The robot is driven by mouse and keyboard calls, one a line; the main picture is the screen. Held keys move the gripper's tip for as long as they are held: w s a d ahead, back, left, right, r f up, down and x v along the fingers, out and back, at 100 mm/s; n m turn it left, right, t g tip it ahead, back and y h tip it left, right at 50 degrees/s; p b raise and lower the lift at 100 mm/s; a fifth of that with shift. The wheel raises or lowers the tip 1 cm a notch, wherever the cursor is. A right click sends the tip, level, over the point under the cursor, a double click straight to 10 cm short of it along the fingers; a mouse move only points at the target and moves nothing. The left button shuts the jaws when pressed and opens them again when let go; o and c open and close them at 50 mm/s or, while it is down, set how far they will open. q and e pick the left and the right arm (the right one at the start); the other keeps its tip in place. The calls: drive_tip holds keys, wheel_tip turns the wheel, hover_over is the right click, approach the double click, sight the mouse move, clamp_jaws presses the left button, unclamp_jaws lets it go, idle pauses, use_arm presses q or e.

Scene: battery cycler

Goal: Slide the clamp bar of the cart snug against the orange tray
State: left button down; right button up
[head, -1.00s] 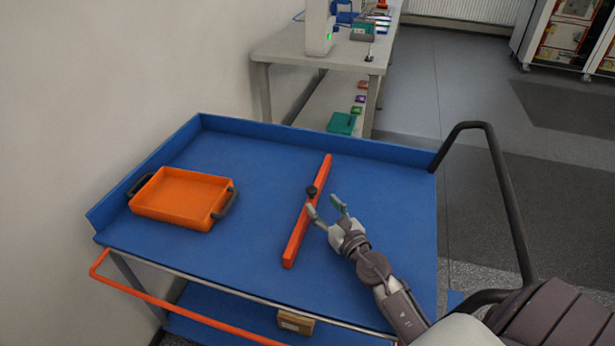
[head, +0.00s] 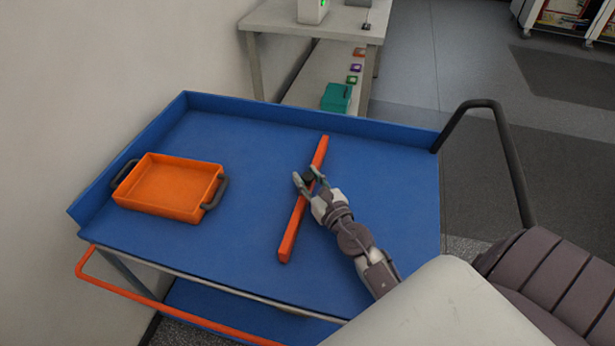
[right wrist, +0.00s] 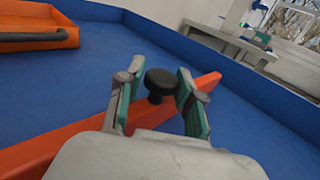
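The orange tray (head: 168,188) with two dark handles lies at the left of the blue cart top (head: 240,240); part of it shows in the right wrist view (right wrist: 35,38). The orange clamp bar (head: 291,231) lies across the middle of the cart top, with a wide gap of bare blue between it and the tray. A black knob (right wrist: 159,84) stands on the bar. My right gripper (head: 308,181) is at the knob, its open fingers on either side of it. In the right wrist view a gap shows beside the knob. My left gripper is not in view.
The cart has a raised blue rim at the back (head: 290,117), a black push handle (head: 511,150) at the right and an orange rail (head: 150,299) in front. A bench (head: 310,25) stands behind it. A wall is close on the left.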

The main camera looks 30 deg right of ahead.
drive_tip(key=c, duration=0.5)
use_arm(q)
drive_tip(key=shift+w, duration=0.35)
use_arm(e)
clamp_jaws()
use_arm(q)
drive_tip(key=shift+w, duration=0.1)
